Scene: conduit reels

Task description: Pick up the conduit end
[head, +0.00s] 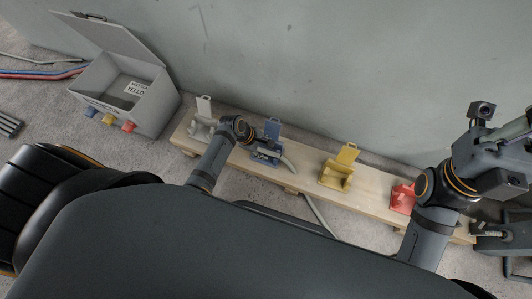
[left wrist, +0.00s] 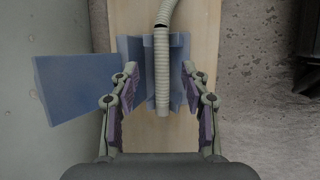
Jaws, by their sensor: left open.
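The conduit end (left wrist: 162,100) is a pale grey ribbed tube lying in the blue holder (left wrist: 134,50). In the head view the conduit (head: 289,164) runs out from the blue holder (head: 272,130) toward the plank's front edge. The holder's blue lid stands open at the left in the wrist view. My left gripper (left wrist: 160,72) is open, its two purple-padded fingers on either side of the conduit end, with gaps between. In the head view my left arm partly hides the holder. My right arm is at the right; its jaws do not show clearly.
A wooden plank (head: 310,189) along the wall also carries a white holder (head: 204,106), a yellow holder (head: 337,175) and a red holder (head: 402,198). An open grey box (head: 150,112) with coloured fittings stands at left. Grey tubes (head: 8,124) lie on the floor.

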